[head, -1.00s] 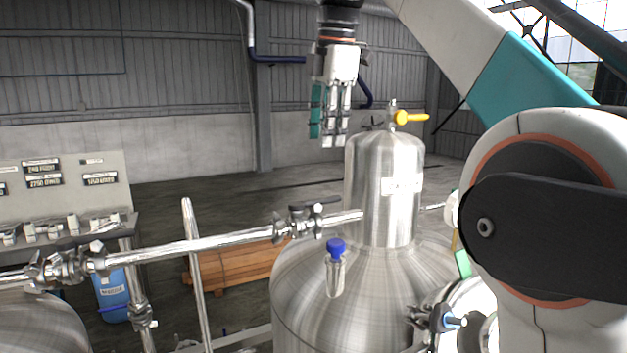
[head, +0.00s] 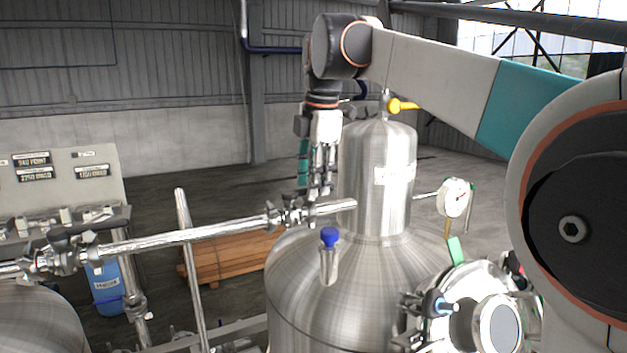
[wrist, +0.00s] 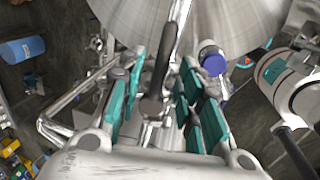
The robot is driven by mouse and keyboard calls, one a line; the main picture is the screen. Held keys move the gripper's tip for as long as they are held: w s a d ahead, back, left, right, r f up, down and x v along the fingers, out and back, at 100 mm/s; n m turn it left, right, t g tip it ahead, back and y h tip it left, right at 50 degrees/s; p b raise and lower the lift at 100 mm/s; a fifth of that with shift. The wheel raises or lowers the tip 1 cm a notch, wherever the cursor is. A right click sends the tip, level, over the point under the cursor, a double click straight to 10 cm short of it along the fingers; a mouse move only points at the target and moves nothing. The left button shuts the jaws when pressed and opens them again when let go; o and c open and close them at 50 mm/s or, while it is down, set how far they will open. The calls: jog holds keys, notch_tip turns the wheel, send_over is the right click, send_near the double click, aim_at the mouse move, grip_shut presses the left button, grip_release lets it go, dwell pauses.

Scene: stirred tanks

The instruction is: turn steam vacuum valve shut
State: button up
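A valve (head: 290,215) with a dark lever sits on the horizontal steel pipe beside the tank's domed top. Its dark lever (wrist: 153,104) lies between my finger pads in the wrist view. No label shows that this is the steam vacuum valve. My gripper (head: 318,192) points down at the valve, its fingers partly covering the lever in the head view. In the wrist view my gripper (wrist: 160,85) is open, with teal pads on both sides of the lever and visible gaps. Contact cannot be made out.
The steel tank (head: 378,185) stands just right of my gripper, with a yellow-handled valve (head: 402,105) on top. A blue-capped fitting (head: 329,238) stands close in front. A gauge (head: 455,197) is at right. Another lever valve (head: 85,245) is on the pipe at left.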

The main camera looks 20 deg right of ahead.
jog(key=shift+f, duration=0.3)
grip_shut()
jog(key=s+a+m+g+h+p, duration=0.1)
jog(key=s+a+m+h+p, duration=0.1)
jog(key=m, duration=1.5)
jog(key=shift+s+a+m+g+h+p, duration=0.35)
jog(key=shift+s+a+p, duration=0.25)
jog(key=shift+s+a, duration=1)
jog(key=shift+s+d+r+m, duration=0.1)
jog(key=shift+s+d+m, duration=0.1)
jog(key=shift+s+m, duration=0.05)
